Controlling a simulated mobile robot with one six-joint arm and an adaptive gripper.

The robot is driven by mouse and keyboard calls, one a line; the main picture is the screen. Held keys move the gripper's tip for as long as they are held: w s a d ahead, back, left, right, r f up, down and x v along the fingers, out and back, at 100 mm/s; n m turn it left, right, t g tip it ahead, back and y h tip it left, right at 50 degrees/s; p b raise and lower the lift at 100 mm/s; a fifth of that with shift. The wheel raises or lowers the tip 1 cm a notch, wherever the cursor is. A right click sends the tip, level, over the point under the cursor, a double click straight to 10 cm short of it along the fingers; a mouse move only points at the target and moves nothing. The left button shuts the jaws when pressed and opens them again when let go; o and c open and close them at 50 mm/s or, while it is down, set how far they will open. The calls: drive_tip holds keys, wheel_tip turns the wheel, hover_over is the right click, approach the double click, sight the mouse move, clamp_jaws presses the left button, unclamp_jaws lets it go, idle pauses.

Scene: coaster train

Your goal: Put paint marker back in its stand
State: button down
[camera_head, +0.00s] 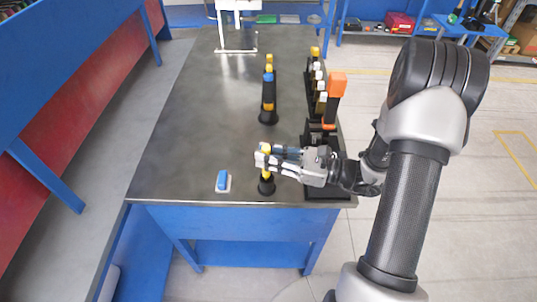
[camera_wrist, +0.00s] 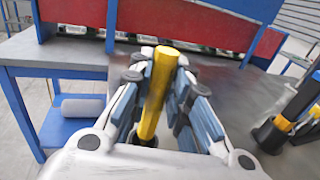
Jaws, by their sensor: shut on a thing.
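My gripper (camera_head: 267,160) is shut on a yellow paint marker (camera_wrist: 158,90) near the front edge of the table. The marker stands roughly upright between the fingers in the wrist view, and its yellow body (camera_head: 266,173) shows below the fingers in the head view. A small black stand (camera_head: 266,187) is directly under the marker. The fingers hide part of the marker, and I cannot tell how deep its lower end sits in the stand.
A blue block-like item on a white pad (camera_head: 222,181) lies left of the gripper. Behind are a black holder with yellow and blue markers (camera_head: 268,100), a row of capped bottles (camera_head: 319,88) and an orange-topped tool (camera_head: 336,86). The table's left half (camera_head: 200,110) is clear.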

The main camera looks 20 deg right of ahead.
sight(269, 175)
drive_tip(key=shift+f+b, duration=1.1)
drive_tip(key=shift+f, duration=0.6)
drive_tip(key=c, duration=1.4)
unclamp_jaws()
